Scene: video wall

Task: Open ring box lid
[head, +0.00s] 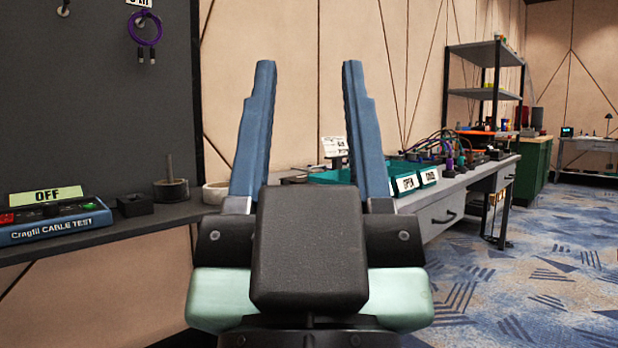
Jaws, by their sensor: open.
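My gripper (308,72) is in the middle of the head view, its two blue fingers pointing up and spread wide apart, with nothing between them. A small dark box (135,204) sits on the ledge at the left, well to the left of my gripper. I cannot tell whether it is the ring box or whether it has a lid. No other clear ring box shows. My gripper and its wrist hide part of the area behind them.
A blue cable tester (52,224) with an OFF sign (46,197) and a round spool with a post (171,188) share the ledge (110,235). A purple cable (145,30) hangs above. Right stands a workbench (450,190) with teal trays; the carpet (550,270) is clear.

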